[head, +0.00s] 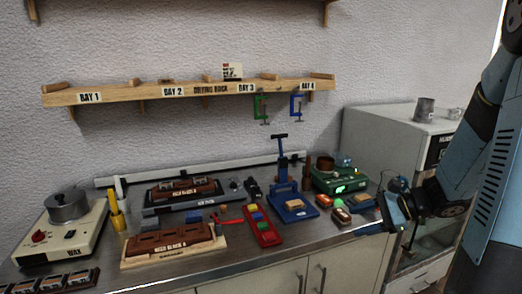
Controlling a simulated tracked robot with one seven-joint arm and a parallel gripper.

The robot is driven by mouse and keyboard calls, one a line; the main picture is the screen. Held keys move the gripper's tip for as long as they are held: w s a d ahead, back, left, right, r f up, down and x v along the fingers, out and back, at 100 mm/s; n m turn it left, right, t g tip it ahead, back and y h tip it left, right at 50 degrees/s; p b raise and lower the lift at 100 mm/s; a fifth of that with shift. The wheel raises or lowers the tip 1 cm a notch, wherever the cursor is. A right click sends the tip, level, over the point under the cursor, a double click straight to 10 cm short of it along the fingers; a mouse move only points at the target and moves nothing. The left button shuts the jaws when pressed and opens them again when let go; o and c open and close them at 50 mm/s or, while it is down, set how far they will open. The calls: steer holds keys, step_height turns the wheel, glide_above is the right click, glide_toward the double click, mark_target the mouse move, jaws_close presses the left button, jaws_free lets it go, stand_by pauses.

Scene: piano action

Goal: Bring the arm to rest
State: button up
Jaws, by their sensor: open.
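My arm comes down from the upper right of the head view and bends to the left. My gripper (387,218) is at its end, by the right front edge of the metal worktop (262,256). It looks open and I see nothing held in it. Its fingertips are small and dark here. A small blue block with a tan top (361,203) lies just left of it; I cannot tell whether they touch.
A blue press (291,205), a green device (341,181) and a red tray (262,226) stand left of my gripper. A white cabinet (383,145) is behind it. A wooden rack (190,91) with green and blue clamps hangs on the wall.

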steer(key=s+a+r+n+h, duration=0.2)
steer(key=s+r+n+h, duration=0.3)
steer(key=s+r+n, duration=0.3)
steer(key=s+a+r+n+t+h, duration=0.1)
steer(key=s+r+n+h, duration=0.4)
steer(key=s+r+n, duration=0.3)
steer(key=shift+a+h, duration=0.35)
steer(key=shift+h, duration=0.05)
